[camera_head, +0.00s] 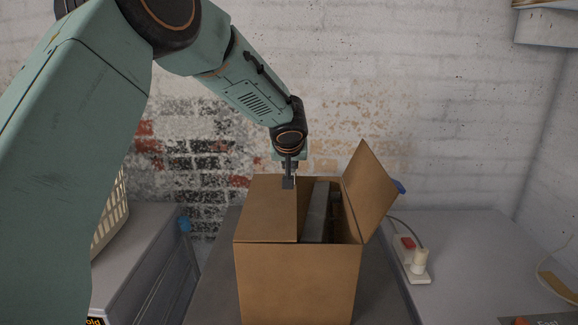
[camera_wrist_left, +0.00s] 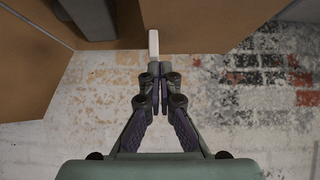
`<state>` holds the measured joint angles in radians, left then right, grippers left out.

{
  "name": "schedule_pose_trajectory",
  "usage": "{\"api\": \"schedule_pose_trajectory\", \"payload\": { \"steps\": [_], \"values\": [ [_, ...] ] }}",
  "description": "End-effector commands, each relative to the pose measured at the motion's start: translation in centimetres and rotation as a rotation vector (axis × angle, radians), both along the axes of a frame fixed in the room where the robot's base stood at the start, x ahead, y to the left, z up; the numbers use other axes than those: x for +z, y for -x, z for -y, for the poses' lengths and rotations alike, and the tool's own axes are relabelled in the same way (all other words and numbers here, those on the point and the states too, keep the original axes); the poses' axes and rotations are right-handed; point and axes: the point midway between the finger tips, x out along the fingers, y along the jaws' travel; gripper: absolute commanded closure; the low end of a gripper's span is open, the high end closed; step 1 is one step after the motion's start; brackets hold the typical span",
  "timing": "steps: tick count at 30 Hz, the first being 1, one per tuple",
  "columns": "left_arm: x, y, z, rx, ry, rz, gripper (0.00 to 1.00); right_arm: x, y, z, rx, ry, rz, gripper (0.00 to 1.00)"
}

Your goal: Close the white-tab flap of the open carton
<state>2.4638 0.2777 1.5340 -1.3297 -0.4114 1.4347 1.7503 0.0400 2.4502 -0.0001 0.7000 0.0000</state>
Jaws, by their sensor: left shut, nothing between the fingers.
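The brown carton (camera_head: 298,285) stands on the table in front of me. Its left flap (camera_head: 268,212) lies about flat over the left half of the opening. In the left wrist view this flap (camera_wrist_left: 205,18) has a white tab (camera_wrist_left: 153,42) at its inner edge. Its right flap (camera_head: 368,188) stands up and leans outward. My left gripper (camera_head: 288,183) points down at the rear inner corner of the left flap. In the wrist view its closed, empty fingertips (camera_wrist_left: 159,86) are just beside the tab; I cannot tell whether they touch. My right gripper is out of view.
A dark grey item (camera_head: 316,212) stands inside the carton's uncovered right half. A power strip (camera_head: 411,260) lies on the right surface. A pale basket (camera_head: 110,215) is at left. A brick wall (camera_head: 440,120) closes the back.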

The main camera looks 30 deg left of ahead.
Motion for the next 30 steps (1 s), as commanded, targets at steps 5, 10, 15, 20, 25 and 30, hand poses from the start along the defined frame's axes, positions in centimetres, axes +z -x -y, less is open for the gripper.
{"api": "schedule_pose_trajectory", "payload": {
  "steps": [5,10,15,20,25,30],
  "values": [
    [-0.4,0.0,0.1,-0.001,-0.009,-0.007,1.0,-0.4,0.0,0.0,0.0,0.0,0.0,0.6],
    [-0.2,-0.1,0.1,-0.001,-0.008,-0.005,1.0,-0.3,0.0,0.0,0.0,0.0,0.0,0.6],
    [0.5,-0.1,0.1,-0.001,-0.008,-0.005,1.0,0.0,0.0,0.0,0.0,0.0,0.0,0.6],
    [1.2,-0.1,0.1,-0.001,-0.01,-0.005,1.0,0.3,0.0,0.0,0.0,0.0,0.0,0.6],
    [1.5,-0.1,0.1,-0.001,-0.009,-0.006,1.0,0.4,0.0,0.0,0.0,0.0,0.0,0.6],
    [3.1,-0.3,0.2,-0.003,-0.01,-0.005,1.0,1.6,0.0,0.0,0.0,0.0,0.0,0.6]
  ]
}}
